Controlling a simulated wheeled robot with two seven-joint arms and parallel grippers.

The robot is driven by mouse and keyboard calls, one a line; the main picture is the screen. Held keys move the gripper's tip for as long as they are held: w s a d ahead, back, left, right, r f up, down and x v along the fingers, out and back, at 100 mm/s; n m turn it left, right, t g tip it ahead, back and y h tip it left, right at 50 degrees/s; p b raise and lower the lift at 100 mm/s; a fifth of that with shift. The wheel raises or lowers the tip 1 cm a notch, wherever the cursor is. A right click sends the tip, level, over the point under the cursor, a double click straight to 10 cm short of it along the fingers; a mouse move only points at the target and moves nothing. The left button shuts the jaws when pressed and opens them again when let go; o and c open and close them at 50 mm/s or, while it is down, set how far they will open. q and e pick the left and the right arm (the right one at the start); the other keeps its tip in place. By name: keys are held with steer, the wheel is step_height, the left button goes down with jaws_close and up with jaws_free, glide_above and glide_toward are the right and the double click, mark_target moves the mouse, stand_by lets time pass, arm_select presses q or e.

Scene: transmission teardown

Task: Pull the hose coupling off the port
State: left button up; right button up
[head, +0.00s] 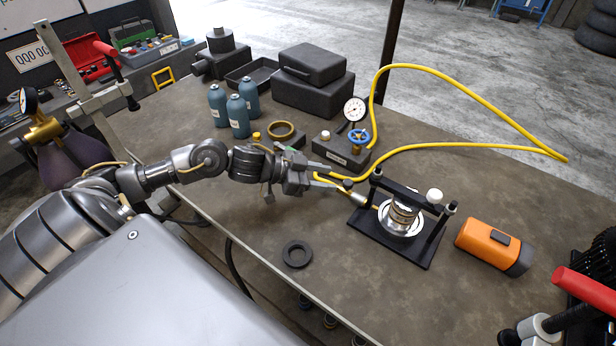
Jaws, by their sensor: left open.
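Whether the fingers touch the coupling or hose is unclear. My right gripper is not in view.
A gauge (355,109) and blue valve (359,137) stand behind the gripper. An orange device (492,246) lies right of the fixture. A black ring (297,254) lies near the front edge. Blue bottles (238,116) and dark cases (312,92) stand at the back.

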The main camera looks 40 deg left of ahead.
arm_select(q)
steer(key=shift+b+v, duration=0.55)
steer(key=shift+v, duration=2.2)
